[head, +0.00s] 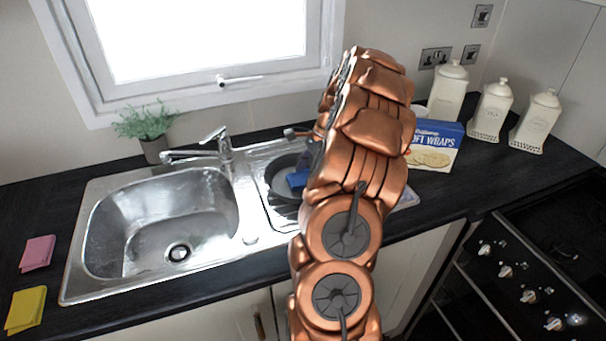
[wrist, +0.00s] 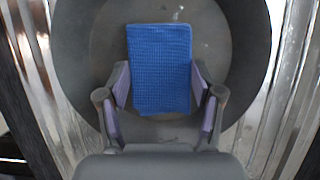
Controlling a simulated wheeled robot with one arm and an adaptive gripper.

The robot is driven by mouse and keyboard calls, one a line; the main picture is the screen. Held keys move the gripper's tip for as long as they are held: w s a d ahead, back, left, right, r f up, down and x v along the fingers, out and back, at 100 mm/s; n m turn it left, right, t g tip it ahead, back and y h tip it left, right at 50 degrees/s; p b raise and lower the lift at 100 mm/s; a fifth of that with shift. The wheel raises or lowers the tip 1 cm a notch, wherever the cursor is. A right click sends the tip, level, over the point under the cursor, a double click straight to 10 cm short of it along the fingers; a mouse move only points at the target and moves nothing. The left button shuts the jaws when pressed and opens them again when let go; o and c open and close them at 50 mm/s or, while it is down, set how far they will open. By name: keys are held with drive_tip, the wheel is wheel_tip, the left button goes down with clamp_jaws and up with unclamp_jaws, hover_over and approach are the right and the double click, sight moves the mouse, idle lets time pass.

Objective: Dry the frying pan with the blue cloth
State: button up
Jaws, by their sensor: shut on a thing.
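The frying pan (head: 279,186) is dark and sits on the sink's drainer, partly hidden behind my arm. In the wrist view the grey pan (wrist: 230,50) fills most of the picture, with a few small pale specks on its floor. The blue cloth (wrist: 160,60) is a textured rectangle between my two fingers, over the pan's inside. A corner of the cloth (head: 298,179) shows in the head view. My gripper (wrist: 160,86) is shut on the cloth, above the pan. I cannot tell whether the cloth touches the pan floor.
The empty steel sink bowl (head: 165,225) and tap (head: 205,150) are left of the pan. A plant (head: 148,128) stands behind. Pink (head: 38,252) and yellow (head: 26,309) cloths lie at left.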

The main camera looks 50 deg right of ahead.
sight(296, 177)
drive_tip(key=shift+d, duration=0.1)
drive_tip(key=shift+w, duration=0.75)
drive_tip(key=shift+w+a+p, duration=0.3)
drive_tip(key=shift+w+a, duration=0.05)
drive_tip(key=shift+a, duration=0.4)
drive_tip(key=shift+a, duration=0.1)
drive_tip(key=shift+s+a+f, duration=0.1)
drive_tip(key=shift+s+a, duration=0.3)
drive_tip(key=shift+a, duration=0.2)
